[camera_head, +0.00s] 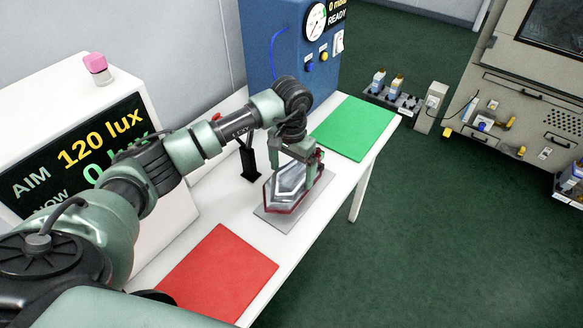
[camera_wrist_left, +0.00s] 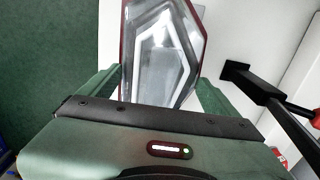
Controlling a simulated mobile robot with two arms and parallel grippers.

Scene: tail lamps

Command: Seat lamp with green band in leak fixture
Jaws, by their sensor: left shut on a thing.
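A tail lamp (camera_head: 284,188) with a clear faceted lens and a red rim is in the grasp of my left gripper (camera_head: 300,177). The lamp is at a thin grey plate (camera_head: 269,220) on the white table; I cannot tell whether it touches the plate. In the left wrist view the lamp (camera_wrist_left: 160,50) sits between the fingers of my left gripper (camera_wrist_left: 155,90). No green band shows on its visible side. A blue unit (camera_head: 285,62) with a dial and a "READY" display stands at the table's far end. My right gripper is out of view.
A red mat (camera_head: 217,274) lies nearer and a green mat (camera_head: 354,127) farther along the table (camera_head: 205,225). A black stand (camera_head: 250,165) rises just left of the plate. A lux display (camera_head: 90,150) stands left, with a pink-topped block (camera_head: 97,66) on it.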

